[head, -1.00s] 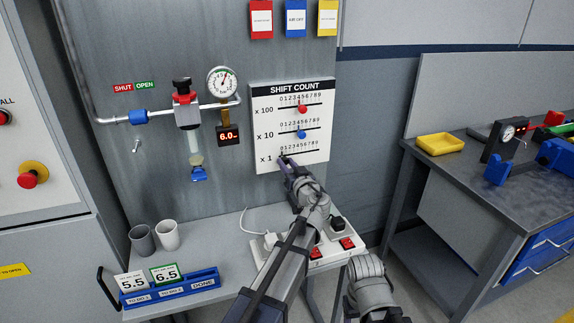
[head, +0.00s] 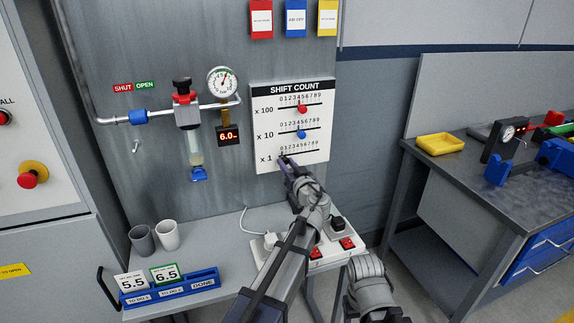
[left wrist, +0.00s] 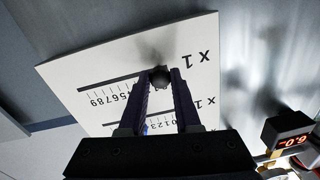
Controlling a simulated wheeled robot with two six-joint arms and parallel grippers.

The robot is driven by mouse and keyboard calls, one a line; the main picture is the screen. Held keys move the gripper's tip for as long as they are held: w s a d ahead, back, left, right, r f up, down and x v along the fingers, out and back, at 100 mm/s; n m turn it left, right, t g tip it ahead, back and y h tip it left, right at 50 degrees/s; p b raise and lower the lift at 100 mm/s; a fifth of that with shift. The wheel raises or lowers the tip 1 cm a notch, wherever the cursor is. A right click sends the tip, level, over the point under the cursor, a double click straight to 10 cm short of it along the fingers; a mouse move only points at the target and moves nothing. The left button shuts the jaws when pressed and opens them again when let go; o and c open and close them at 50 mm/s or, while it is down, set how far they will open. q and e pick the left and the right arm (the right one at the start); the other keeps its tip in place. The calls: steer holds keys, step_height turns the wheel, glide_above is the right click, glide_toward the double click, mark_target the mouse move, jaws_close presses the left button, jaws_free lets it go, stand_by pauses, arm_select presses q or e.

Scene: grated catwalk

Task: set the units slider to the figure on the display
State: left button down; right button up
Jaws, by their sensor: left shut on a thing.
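The white SHIFT COUNT board (head: 290,91) on the wall has three slider rows, x 100, x 10 and x 1. The units slider's black knob (left wrist: 160,76) sits near the low-digit end of the x 1 row, by the x 1 label. My left gripper (head: 284,162) is shut on this knob; in the left wrist view its two fingers (left wrist: 161,84) stand on either side of it. The exact digit under the knob is hidden. The red digital display (head: 228,136) left of the board reads 6.0.
The red x 100 knob (head: 302,109) and blue x 10 knob (head: 301,134) are just above. A pipe with a gauge (head: 222,81) is at left. Below are two cups (head: 167,235), a blue card rack (head: 170,291) and a power strip (head: 335,246).

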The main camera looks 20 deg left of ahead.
mark_target(290, 155)
arm_select(q)
steer(key=shift+w+d, duration=0.45)
steer(key=shift+d, duration=0.2)
steer(key=shift+w+d, duration=0.4)
steer(key=shift+d, duration=0.2)
steer(key=c, duration=0.6)
jaws_free()
steer(key=v, duration=0.8)
steer(key=shift+a, duration=0.15)
